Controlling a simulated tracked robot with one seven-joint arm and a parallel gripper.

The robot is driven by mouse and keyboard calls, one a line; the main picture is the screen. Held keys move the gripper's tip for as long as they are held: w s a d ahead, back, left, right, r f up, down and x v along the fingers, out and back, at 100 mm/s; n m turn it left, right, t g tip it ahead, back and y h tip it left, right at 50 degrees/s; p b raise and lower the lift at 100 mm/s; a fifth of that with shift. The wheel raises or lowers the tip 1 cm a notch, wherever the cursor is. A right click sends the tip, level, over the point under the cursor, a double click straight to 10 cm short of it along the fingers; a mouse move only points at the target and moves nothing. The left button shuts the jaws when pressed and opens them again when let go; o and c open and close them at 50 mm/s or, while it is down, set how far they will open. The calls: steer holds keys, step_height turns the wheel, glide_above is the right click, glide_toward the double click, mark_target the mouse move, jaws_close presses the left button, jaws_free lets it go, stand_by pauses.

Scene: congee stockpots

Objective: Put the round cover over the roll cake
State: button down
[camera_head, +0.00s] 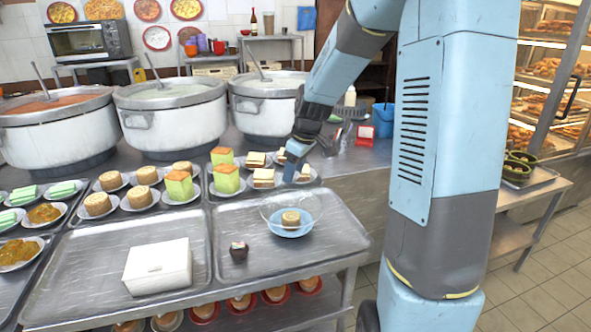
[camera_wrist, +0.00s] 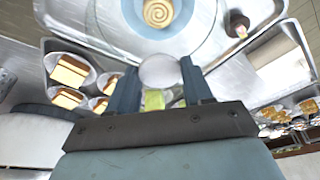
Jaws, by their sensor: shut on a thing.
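The roll cake (camera_head: 291,218) is a short tan cylinder with a spiral top on a blue plate (camera_head: 284,231), on the right front tray. The wrist view shows its spiral (camera_wrist: 158,11) at the top, on the blue plate (camera_wrist: 185,38). The round cover (camera_head: 268,208) is clear and hard to make out; the cake shows through it. Its round knob (camera_wrist: 160,70) sits between the fingers of my gripper (camera_wrist: 160,80). My gripper (camera_head: 297,175) is shut on the cover, just above and behind the cake. I cannot tell whether the cover's rim touches the plate or tray.
A white box (camera_head: 158,266) lies on the left tray. Plated cakes and sandwiches (camera_head: 263,177) stand close behind. Large stockpots (camera_head: 175,117) line the back. The right tray's front (camera_head: 300,262) is clear.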

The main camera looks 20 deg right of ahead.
mark_target(292, 191)
steer(key=shift+a, duration=0.25)
steer(key=shift+f, duration=3.6)
steer(key=shift+c, duration=1.9)
jaws_free()
steer(key=shift+r, duration=3.45)
